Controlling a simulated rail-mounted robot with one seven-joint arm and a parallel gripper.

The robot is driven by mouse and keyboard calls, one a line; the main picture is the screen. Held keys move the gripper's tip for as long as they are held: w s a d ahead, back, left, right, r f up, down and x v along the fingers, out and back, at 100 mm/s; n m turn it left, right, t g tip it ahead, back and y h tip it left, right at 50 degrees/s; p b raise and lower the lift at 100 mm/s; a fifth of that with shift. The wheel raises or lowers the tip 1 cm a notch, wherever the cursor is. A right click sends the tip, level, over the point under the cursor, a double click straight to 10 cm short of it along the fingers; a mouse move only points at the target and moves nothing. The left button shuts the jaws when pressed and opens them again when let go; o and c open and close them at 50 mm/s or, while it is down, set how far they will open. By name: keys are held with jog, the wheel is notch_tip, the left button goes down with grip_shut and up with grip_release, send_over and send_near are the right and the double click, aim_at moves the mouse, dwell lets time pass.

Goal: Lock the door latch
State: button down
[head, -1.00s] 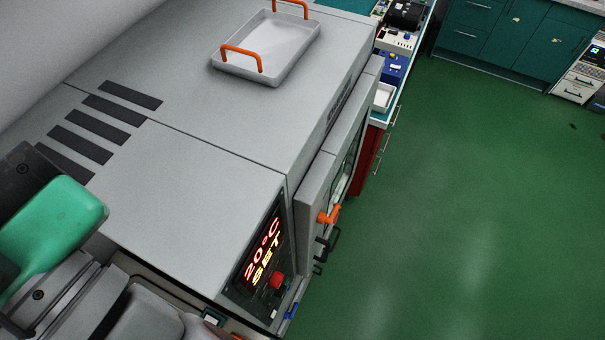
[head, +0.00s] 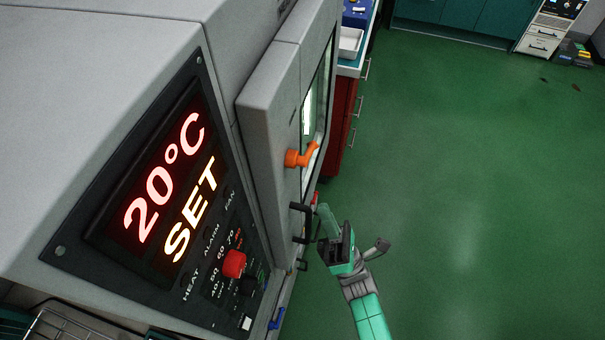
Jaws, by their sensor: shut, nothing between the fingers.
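The door latch is an orange lever (head: 301,157) on the front of the grey chamber door (head: 268,105). Its handle end points to the right and slightly up, away from the door face. A black door handle (head: 300,222) sits below the latch. The door looks close against the chamber, though its seam is seen only at an angle. My gripper (head: 322,225) is just right of the black handle and below the latch, apart from the latch. It is shut and empty. Its fingertips are small and partly dark, so contact with the black handle cannot be told.
The control panel (head: 170,180) shows 20°C SET in lit characters, with a red knob (head: 234,263) below. A red cabinet (head: 341,125) with a white tray (head: 349,44) on top stands beyond the door. The green floor (head: 450,190) to the right is clear.

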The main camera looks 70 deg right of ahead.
jog(key=shift+n+g, duration=0.4)
jog(key=w+r, duration=0.1)
jog(key=w+d+r+p, duration=0.1)
jog(key=w, duration=0.1)
jog(key=w+d+r, duration=0.1)
jog(key=w+r, duration=0.1)
jog(key=shift+w+d, duration=0.15)
jog(key=shift+d, duration=0.1)
jog(key=r, duration=0.1)
jog(key=d+r+p, duration=0.1)
jog(key=d+r, duration=0.1)
jog(key=shift+r, duration=0.35)
jog(key=shift+f+y, duration=0.1)
jog(key=shift+y, duration=0.3)
